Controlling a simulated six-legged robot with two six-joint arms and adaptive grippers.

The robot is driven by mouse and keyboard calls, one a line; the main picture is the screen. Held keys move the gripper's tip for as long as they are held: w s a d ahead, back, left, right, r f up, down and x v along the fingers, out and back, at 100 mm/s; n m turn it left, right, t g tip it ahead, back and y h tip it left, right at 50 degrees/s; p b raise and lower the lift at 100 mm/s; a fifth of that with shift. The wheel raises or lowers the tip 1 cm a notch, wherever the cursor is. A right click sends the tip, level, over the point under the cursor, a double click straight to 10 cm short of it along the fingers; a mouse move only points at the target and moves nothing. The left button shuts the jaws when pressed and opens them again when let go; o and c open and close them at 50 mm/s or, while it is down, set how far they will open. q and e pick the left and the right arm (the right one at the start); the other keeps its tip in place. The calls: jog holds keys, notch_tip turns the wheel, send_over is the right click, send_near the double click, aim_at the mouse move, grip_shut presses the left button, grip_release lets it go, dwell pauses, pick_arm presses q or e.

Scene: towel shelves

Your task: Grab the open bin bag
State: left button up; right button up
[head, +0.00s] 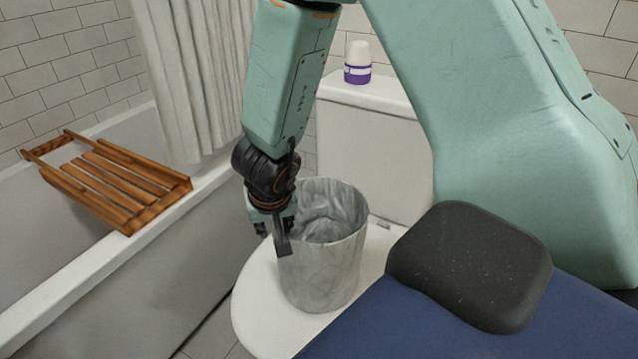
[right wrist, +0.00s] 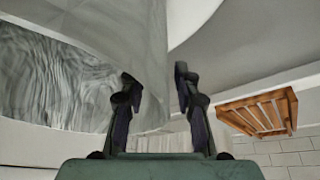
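A bin (head: 325,272) lined with a grey, translucent open bag (head: 330,205) stands upright on the closed toilet lid (head: 262,318). The bag's mouth faces up and its top lies around the rim. My right gripper (head: 272,240) points down at the left side of the bin's rim. In the right wrist view my right gripper (right wrist: 153,82) is open, with its fingers apart and the edge of the lined bin wall (right wrist: 150,40) showing between them. I cannot tell whether either finger touches the bag. My left gripper is not in view.
A white bathtub (head: 120,240) lies on the left with a wooden rack (head: 115,180) across it and a curtain (head: 195,80) behind. A white and purple bottle (head: 357,62) stands on the toilet tank (head: 375,150) behind the bin.

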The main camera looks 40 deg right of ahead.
jog(key=shift+c, duration=0.4)
grip_shut()
